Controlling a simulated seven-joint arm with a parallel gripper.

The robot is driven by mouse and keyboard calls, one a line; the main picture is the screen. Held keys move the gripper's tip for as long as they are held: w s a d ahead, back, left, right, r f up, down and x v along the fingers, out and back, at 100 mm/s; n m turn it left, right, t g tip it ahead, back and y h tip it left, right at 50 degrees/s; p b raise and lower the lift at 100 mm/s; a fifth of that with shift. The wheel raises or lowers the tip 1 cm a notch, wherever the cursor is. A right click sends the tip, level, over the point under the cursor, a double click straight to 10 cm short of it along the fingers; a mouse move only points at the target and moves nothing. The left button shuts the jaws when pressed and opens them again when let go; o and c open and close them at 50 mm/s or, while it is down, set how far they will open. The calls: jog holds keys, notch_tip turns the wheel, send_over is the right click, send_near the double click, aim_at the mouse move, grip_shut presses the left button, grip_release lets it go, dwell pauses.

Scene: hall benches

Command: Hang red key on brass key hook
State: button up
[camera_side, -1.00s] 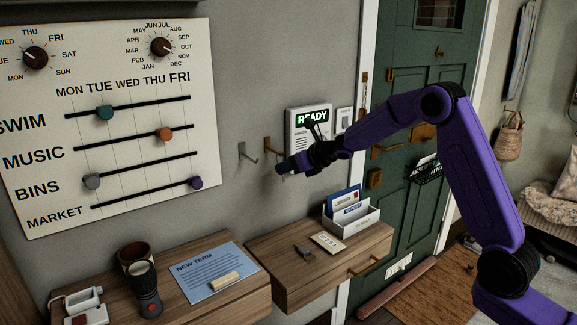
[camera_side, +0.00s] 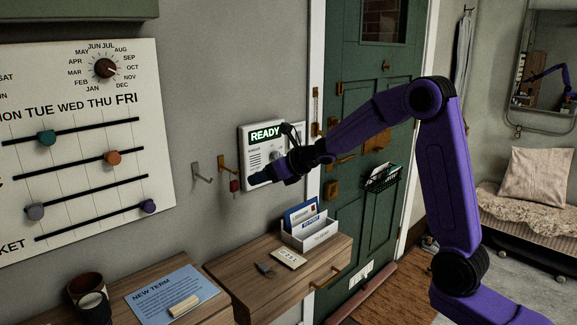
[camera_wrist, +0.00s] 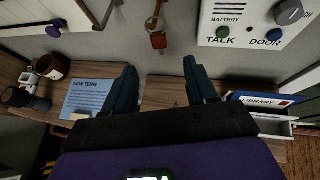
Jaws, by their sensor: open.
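The red key (camera_side: 235,186) hangs below the brass key hook (camera_side: 226,166) on the grey wall. In the wrist view the red key (camera_wrist: 158,40) hangs at the end of the brass hook (camera_wrist: 152,22), ahead of my fingertips. My gripper (camera_side: 258,179) is just right of the key in the side view. In the wrist view my gripper (camera_wrist: 160,66) has its two dark fingers spread wide, with nothing between them. The key looks apart from both fingers. The exact contact of key and hook is too small to make out.
A steel hook (camera_side: 202,173) is left of the brass one. The intercom panel (camera_side: 262,140) is on the wall behind my gripper. Below are a wooden shelf (camera_side: 290,290) with a letter holder (camera_side: 316,234) and a dark small object (camera_side: 264,269). A green door (camera_side: 365,65) stands right.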

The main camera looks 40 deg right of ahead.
jog(key=v, duration=0.9)
jog(key=s+a+f+n+g+y, duration=0.2)
jog(key=s+a+f+n+g, duration=0.15)
jog(key=s+a+n, duration=0.6)
jog(key=s+a+f+n+g+y, duration=0.25)
jog(key=s+a+n+g, duration=0.35)
jog(key=s+n, duration=0.55)
jog(key=s+d+f+n+g+h, duration=0.1)
jog(key=s+d+f+n+h, duration=0.2)
jog(key=s+n, duration=0.6)
jog(key=s+d+f+n+g+h, duration=0.1)
jog(key=s+d+n+h, duration=0.3)
jog(key=s+n, duration=0.5)
jog(key=d+f+n, duration=0.1)
jog(key=n, duration=0.5)
jog(key=shift+d+f+n, duration=0.15)
jog(key=shift+f+n, duration=0.2)
jog(key=shift+n, duration=0.05)
